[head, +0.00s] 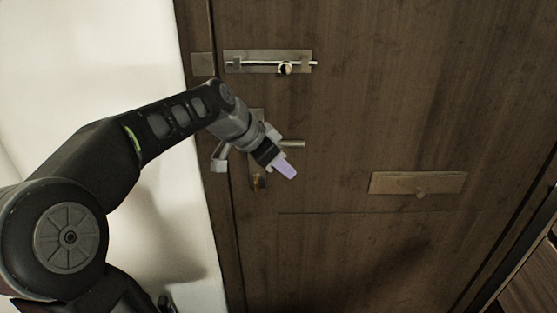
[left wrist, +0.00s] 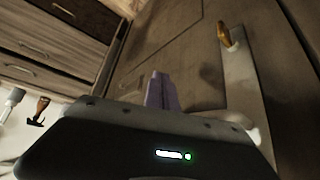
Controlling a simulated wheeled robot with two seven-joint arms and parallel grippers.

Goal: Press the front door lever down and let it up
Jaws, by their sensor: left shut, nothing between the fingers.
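The front door (head: 400,100) is dark wood and stands shut across the head view. Its metal lever (head: 294,143) sticks out to the right at the door's left side, partly hidden behind my left gripper. My left gripper (head: 287,171) is shut and empty, its pale purple fingers just below and in front of the lever. I cannot tell whether it touches the lever. In the left wrist view the shut fingers (left wrist: 160,92) point up at the door, and a pale piece of the lever (left wrist: 243,122) shows right of them beside the lock plate (left wrist: 240,80). My right gripper is not in view.
A brass key or knob (head: 259,182) sits below the lever. A sliding bolt (head: 268,63) is above it, and a letter plate (head: 418,183) is to the right. A white wall (head: 90,60) is on the left. Wooden drawers (left wrist: 45,45) show in the left wrist view.

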